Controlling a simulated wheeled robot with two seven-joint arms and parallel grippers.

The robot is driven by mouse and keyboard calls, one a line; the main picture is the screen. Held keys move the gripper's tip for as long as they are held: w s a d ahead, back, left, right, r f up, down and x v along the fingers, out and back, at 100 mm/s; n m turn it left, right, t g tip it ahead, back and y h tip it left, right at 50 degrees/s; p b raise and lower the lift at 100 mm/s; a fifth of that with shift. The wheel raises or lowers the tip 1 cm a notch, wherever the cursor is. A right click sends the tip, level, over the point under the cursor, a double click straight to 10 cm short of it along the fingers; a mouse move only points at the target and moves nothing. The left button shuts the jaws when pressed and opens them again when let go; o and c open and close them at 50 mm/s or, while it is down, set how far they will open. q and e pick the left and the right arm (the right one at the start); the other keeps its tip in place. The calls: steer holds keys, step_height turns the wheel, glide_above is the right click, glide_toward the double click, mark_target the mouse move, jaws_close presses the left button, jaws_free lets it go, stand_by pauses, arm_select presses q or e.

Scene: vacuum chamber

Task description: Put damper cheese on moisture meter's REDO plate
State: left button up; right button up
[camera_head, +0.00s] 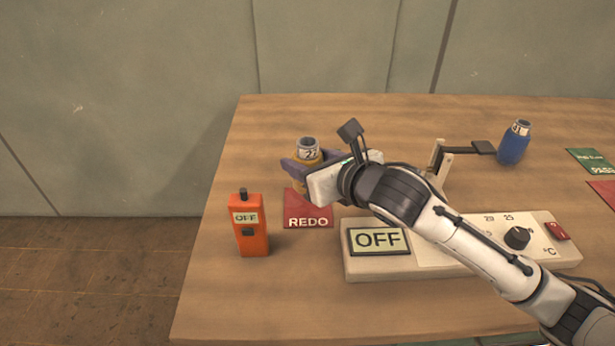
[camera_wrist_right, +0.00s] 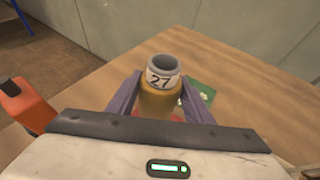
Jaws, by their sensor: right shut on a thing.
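A yellow cheese (camera_head: 306,150) with a grey core and a pale band marked 27 is between the purple fingers of my right gripper (camera_head: 310,165), also seen in the right wrist view (camera_wrist_right: 160,95). My right gripper is shut on it. The cheese stands upright; its base is hidden, so I cannot tell whether it touches the table. The red REDO plate (camera_head: 308,222) lies just in front of it, next to the orange moisture meter (camera_head: 251,232), whose display reads OFF. A blue cheese (camera_head: 513,145) marked 31 stands at the back right. My left gripper is not in view.
A white device (camera_head: 375,265) with an OFF display and a knob lies under my right forearm. A balance-like stand (camera_head: 440,160) is behind it. A green PASS plate (camera_head: 592,160) is at the right. Table room is free at the front left.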

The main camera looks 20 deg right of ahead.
steer(key=shift+f, duration=1.65)
steer(key=shift+f, duration=0.15)
steer(key=o, duration=1.2)
steer(key=v, duration=1.2)
